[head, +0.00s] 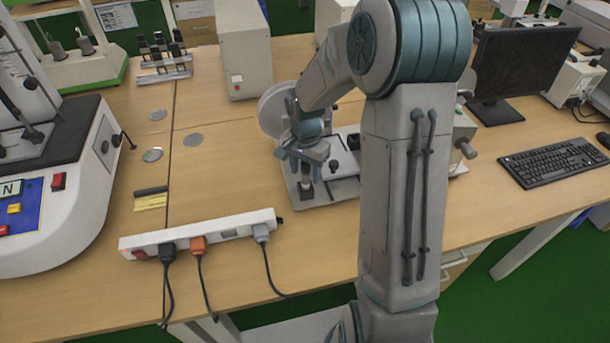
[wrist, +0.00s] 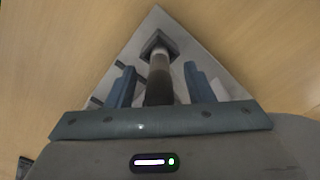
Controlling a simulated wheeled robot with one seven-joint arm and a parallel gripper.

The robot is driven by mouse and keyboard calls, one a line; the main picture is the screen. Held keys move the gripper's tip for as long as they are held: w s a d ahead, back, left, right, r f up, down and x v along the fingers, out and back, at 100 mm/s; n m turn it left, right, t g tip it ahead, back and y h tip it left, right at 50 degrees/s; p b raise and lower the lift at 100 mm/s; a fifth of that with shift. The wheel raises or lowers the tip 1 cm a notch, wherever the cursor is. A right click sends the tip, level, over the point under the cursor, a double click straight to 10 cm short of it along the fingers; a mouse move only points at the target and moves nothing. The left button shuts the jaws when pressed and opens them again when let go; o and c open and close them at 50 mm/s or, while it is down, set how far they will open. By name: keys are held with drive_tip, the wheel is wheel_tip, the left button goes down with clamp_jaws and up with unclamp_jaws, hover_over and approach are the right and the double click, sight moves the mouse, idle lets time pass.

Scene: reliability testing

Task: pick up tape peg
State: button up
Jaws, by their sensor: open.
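My gripper (head: 303,170) points down over a small machine's grey base plate (head: 320,200), left of my arm's column in the head view. A short dark upright post, which looks like the tape peg (head: 306,189), shows just below the fingers. In the wrist view, the peg (wrist: 160,68) has dark and pale bands and stands on a dark square foot. My gripper (wrist: 160,88) is open, with one blue finger on each side of the peg and visible gaps between. The wrist bar hides the peg's near end.
The machine's pale disc (head: 273,110) stands behind my gripper. A white power strip (head: 200,235) with plugged cords lies at the table's front. A monitor (head: 522,70) and keyboard (head: 553,162) are at right. The wooden table (head: 225,185) is mostly clear left of the machine.

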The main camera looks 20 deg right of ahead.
drive_tip(key=shift+f, duration=0.95)
drive_tip(key=shift+c, duration=0.2)
clamp_jaws()
drive_tip(key=shift+r, duration=0.1)
drive_tip(key=shift+r, duration=0.5)
drive_tip(key=r, duration=0.1)
drive_tip(key=d+r, duration=0.1)
drive_tip(key=r, duration=0.1)
drive_tip(key=shift+w+r, duration=0.1)
drive_tip(key=shift+r, duration=0.15)
drive_tip(key=w+d+r+b, duration=0.1)
drive_tip(key=w+d+r, duration=0.1)
drive_tip(key=d+r, duration=0.4)
drive_tip(key=d, duration=0.4)
drive_tip(key=shift+w+d+r, duration=0.2)
drive_tip(key=shift+w, duration=0.1)
